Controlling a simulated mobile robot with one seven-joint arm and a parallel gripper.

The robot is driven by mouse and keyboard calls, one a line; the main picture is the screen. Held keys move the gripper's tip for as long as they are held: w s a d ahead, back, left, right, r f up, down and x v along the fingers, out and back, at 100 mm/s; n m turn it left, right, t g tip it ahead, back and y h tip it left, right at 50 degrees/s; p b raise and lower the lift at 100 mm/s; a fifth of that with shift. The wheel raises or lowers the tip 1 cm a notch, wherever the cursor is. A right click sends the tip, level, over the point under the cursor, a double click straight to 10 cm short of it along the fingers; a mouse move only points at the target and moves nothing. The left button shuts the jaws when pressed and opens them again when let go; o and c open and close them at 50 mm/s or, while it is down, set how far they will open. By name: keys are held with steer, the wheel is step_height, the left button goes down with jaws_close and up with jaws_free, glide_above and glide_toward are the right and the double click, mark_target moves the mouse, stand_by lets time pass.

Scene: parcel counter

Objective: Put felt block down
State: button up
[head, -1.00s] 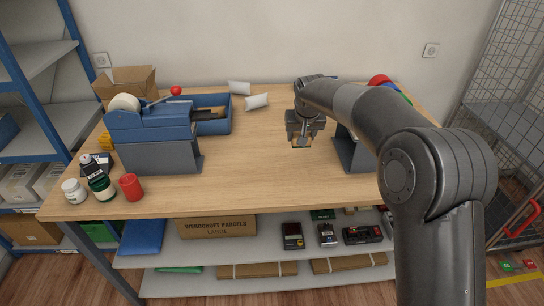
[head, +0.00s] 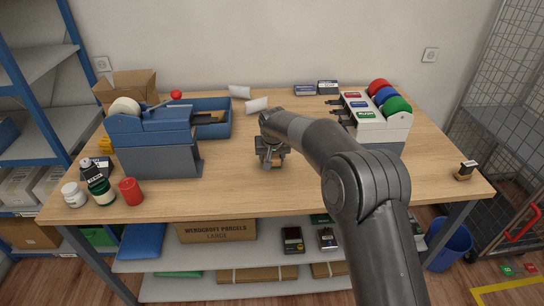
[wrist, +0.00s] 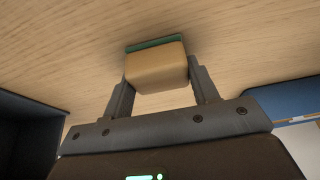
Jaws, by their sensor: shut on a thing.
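The felt block (wrist: 156,72) shows in the wrist view as a tan, rounded block with a dark green layer along its far edge. My gripper (head: 270,158) is shut on it, with one finger on each side. In the head view my gripper points down over the middle of the wooden table (head: 320,185), and the block is mostly hidden by it. The tabletop is close beyond the block in the wrist view; I cannot tell whether the block touches it.
A blue-grey dispenser (head: 155,140) and a blue tray (head: 215,130) stand to the left. A white dispenser (head: 375,125) with red, blue and green rolls stands to the right. Bottles and a red cylinder (head: 131,191) are at the front left. A dark-handled stamp (head: 465,171) is at the right edge.

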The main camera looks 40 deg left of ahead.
steer(key=shift+f, duration=0.1)
steer(key=o, duration=1)
steer(key=v, duration=1.2)
steer(key=shift+r, duration=0.2)
